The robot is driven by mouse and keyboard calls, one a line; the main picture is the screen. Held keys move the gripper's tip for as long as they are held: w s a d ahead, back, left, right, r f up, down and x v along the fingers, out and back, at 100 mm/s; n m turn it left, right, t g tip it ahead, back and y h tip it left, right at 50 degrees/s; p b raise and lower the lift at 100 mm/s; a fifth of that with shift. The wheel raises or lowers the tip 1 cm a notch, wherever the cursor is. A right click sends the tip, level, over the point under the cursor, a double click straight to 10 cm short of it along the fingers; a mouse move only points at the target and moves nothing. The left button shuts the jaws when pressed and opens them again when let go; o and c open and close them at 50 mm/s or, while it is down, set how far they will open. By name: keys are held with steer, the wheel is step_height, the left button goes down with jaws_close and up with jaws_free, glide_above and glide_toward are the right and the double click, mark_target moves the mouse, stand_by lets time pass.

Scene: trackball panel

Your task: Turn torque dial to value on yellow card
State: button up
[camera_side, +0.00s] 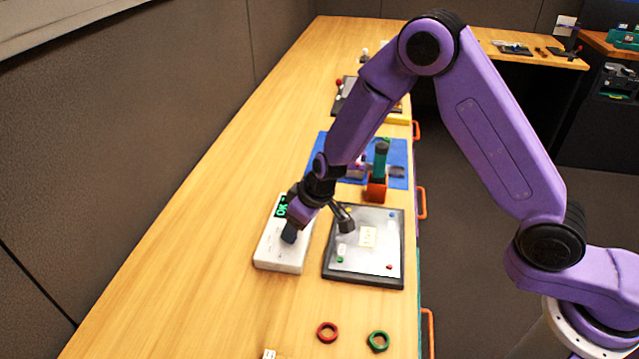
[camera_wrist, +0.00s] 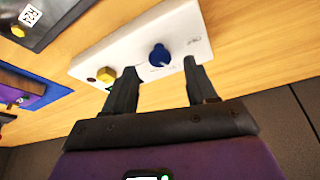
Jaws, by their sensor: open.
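A white box (camera_side: 276,256) lies on the bench at centre left; it also shows in the wrist view (camera_wrist: 120,55). A blue dial (camera_wrist: 160,55) and a yellow knob (camera_wrist: 103,75) stand on it; I cannot read a dial label. A dark display with green characters (camera_side: 281,207) is partly hidden by my gripper. My gripper (camera_side: 290,232) is over the box. In the wrist view its open fingers (camera_wrist: 160,66) are on either side of the blue dial; contact cannot be told.
The dark-framed grey panel (camera_side: 350,272) lies right of the box. A red ring (camera_side: 327,332) and a green ring (camera_side: 378,341) lie nearer. A blue mat (camera_side: 399,153) with an orange-and-green device (camera_side: 377,187) lies behind. The bench left of the box is clear.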

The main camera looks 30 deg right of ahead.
steer(key=v, duration=1.4)
steer(key=shift+s+r, duration=0.15)
steer(key=shift+r, duration=0.15)
steer(key=shift+c, duration=0.3)
steer(key=s+a+f+n+g+h, duration=0.3)
steer(key=s+a+f+n, duration=0.15)
steer(key=f+n, duration=0.2)
steer(key=n+t+h, duration=0.8)
steer(key=n+t, duration=0.1)
steer(key=n, duration=0.7)
glide_toward(290, 249)
steer(key=s+a+r, duration=0.4)
steer(key=s+r, duration=0.1)
steer(key=r, duration=0.1)
steer(key=x, duration=1.6)
steer(key=shift+w+d+f, duration=0.1)
steer(key=shift+w+f, duration=0.05)
steer(key=shift+w, duration=0.3)
